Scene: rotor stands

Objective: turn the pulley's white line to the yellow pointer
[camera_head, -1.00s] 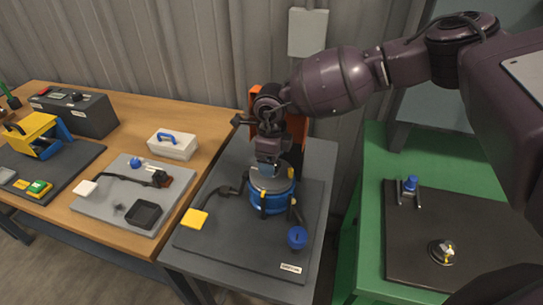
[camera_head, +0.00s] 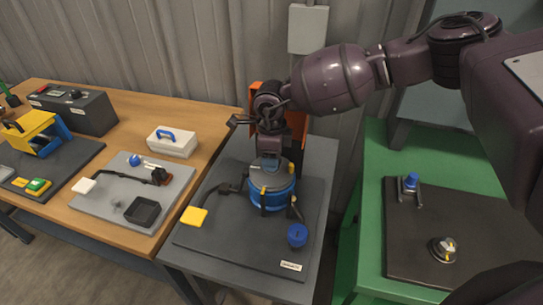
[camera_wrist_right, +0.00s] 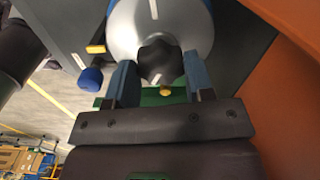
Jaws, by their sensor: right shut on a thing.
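The pulley (camera_head: 272,196) is a blue drum with a silver top on the dark plate of the middle table. In the right wrist view its silver face (camera_wrist_right: 122,32) has a dark lobed knob (camera_wrist_right: 160,58) at the centre. My right gripper (camera_wrist_right: 160,82) is shut on this knob, one blue finger on each side. A white line (camera_wrist_right: 153,9) shows on the silver face near the top of that view. A yellow bar (camera_wrist_right: 95,48), seemingly the pointer, lies left of the rim, well away from the line. A rounder yellow piece (camera_wrist_right: 165,91) shows below the knob. My left gripper is out of view.
A blue knob (camera_head: 298,235) and a yellow pad (camera_head: 194,216) are on the same plate. An orange panel (camera_head: 296,125) stands close behind the pulley. A wooden table with several stands is at left, a green table (camera_head: 374,190) at right.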

